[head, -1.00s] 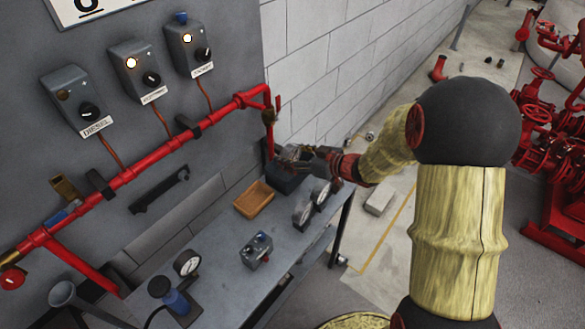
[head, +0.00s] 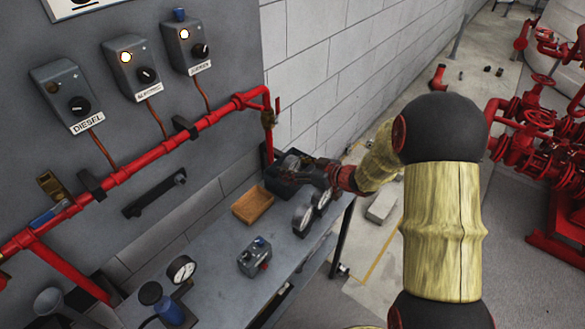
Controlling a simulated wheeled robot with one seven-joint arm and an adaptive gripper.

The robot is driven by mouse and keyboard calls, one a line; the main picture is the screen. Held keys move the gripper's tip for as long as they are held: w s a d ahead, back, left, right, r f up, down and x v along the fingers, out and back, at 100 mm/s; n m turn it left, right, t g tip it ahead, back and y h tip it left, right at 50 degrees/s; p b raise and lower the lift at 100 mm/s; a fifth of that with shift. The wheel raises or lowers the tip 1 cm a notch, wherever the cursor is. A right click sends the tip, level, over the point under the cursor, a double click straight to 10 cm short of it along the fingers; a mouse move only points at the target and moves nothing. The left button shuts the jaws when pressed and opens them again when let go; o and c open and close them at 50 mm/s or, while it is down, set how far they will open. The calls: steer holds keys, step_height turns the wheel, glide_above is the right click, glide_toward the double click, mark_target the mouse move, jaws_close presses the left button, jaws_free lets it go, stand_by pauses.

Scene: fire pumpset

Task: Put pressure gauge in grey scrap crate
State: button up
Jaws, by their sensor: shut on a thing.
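The dark grey scrap crate (head: 280,187) stands at the far end of the grey bench, against the wall. My gripper (head: 304,168) reaches in from the right, low over the crate's opening. It is shut on a small roundish grey thing, seemingly a pressure gauge (head: 291,162), held at the crate's mouth. The fingers partly hide it, and I cannot tell whether it touches the crate. Two other white-faced gauges, a nearer one (head: 302,218) and a farther one (head: 322,197), stand on the bench just in front of the crate.
A wooden tray (head: 252,205) and a grey switch box (head: 255,257) are on the bench. Another gauge (head: 181,269) stands near a blue bottle (head: 160,301). A red pipe (head: 269,135) comes down behind the crate. Bare bench top lies around the switch box.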

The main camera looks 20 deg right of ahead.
steer(key=shift+f, duration=0.4)
steer(key=shift+f, duration=0.2)
steer(key=o, duration=1.3)
